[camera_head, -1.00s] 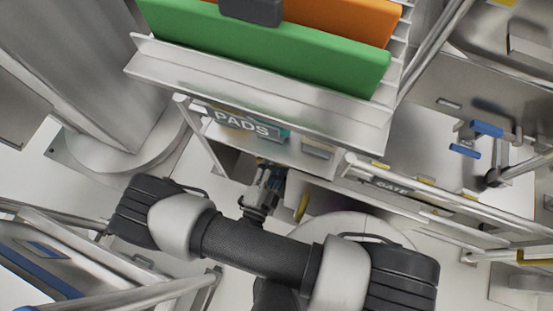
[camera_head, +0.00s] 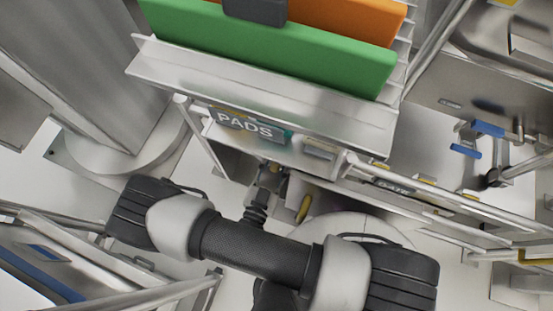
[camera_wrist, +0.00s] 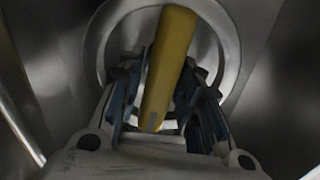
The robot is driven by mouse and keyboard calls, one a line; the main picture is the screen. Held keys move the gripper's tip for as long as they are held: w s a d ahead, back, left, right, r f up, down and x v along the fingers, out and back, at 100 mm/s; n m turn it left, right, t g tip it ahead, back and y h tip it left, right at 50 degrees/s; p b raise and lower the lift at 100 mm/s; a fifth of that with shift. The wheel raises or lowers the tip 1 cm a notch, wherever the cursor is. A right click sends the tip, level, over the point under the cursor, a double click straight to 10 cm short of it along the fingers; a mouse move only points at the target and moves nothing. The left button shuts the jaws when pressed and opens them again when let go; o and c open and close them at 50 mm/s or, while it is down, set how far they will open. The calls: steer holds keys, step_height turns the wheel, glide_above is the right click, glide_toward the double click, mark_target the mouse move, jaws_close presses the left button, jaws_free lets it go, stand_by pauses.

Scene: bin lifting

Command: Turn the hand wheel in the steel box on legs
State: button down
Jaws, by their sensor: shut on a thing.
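In the wrist view a pale grey ring-shaped hand wheel (camera_wrist: 95,42) sits inside a dark grey metal box (camera_wrist: 270,105). A yellow handle (camera_wrist: 168,65) stands out from the wheel toward the camera. My gripper (camera_wrist: 168,95) has its blue-grey fingers on both sides of the yellow handle and is shut on it. Part of the wheel is hidden behind the handle and fingers. In the head view my gripper (camera_head: 268,176) reaches in beneath the shelf marked PADS, and the wheel itself cannot be made out there.
A steel rack (camera_head: 250,90) with green (camera_head: 270,45) and orange (camera_head: 340,18) pads overhangs the gripper. A thick grey column (camera_head: 95,85) stands left. A yellow part (camera_head: 304,208) lies close to the right of my wrist.

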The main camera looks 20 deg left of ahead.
steer(key=shift+n, duration=0.6)
steer(key=c, duration=1.4)
jaws_free()
steer(key=shift+o, duration=0.2)
steer(key=s+a, duration=0.1)
steer(key=s, duration=1.1)
